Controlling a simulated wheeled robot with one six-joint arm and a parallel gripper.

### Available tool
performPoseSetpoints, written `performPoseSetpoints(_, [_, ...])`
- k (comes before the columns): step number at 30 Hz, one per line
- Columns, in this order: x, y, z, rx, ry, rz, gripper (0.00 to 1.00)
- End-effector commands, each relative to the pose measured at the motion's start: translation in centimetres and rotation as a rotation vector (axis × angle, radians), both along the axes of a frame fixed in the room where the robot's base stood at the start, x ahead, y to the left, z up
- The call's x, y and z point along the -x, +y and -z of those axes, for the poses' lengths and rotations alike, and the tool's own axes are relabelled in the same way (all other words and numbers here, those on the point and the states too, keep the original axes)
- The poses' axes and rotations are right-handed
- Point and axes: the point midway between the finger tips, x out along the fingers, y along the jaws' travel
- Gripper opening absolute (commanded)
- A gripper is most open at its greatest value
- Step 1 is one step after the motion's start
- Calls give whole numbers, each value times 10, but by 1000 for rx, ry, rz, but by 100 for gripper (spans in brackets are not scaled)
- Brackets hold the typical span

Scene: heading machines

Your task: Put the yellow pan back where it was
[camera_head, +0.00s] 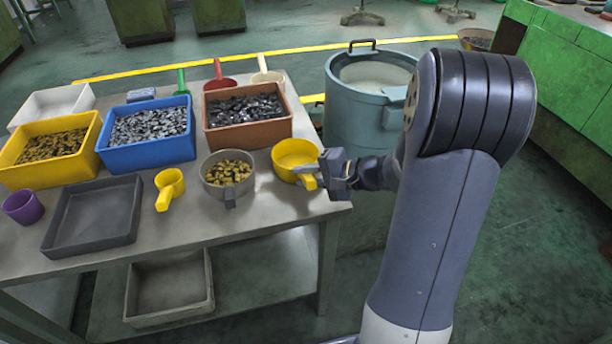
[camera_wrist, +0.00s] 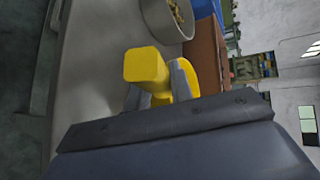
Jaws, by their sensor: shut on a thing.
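The yellow pan (camera_head: 294,153) is at the right end of the grey table, beside the metal pan holding yellow pieces. My gripper (camera_head: 318,176) is shut on the pan's handle at its front right. In the wrist view the yellow pan's handle (camera_wrist: 147,68) sticks up between the fingers (camera_wrist: 158,88). Most of the pan's bowl is hidden behind the handle and gripper there. I cannot tell whether the pan touches the table. A smaller yellow scoop (camera_head: 169,186) lies further left on the table.
The metal pan (camera_head: 227,172) is close on the left of the yellow pan. A brown bin (camera_head: 249,130) of dark pieces stands behind it. A large teal drum (camera_head: 352,112) stands right of the table. Blue (camera_head: 148,152) and yellow (camera_head: 48,170) bins and a dark tray (camera_head: 66,236) stand further left.

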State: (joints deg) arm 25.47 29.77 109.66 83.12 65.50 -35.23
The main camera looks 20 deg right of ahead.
Motion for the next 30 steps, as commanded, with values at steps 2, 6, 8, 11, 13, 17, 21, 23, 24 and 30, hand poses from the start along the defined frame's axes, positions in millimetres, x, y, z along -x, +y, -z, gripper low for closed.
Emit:
performPoseSetpoints(2, [0, 0, -1, 0, -1, 0, 0])
performPoseSetpoints(6, [0, 0, 2, 0, -1, 0, 0])
performPoseSetpoints(8, [0, 0, 4, 0, -1, 0, 0])
performPoseSetpoints(11, [0, 0, 2, 0, 0, 0, 30])
performPoseSetpoints(13, [0, 0, 2, 0, 0, 0, 36])
performPoseSetpoints(17, [0, 0, 2, 0, 0, 0, 43])
performPoseSetpoints(21, [0, 0, 2, 0, 0, 0, 43])
performPoseSetpoints(23, [0, 0, 1, 0, 0, 0, 43])
performPoseSetpoints(24, [0, 0, 1, 0, 0, 0, 43])
performPoseSetpoints(30, [8, -13, -7, 1, -1, 6, 43])
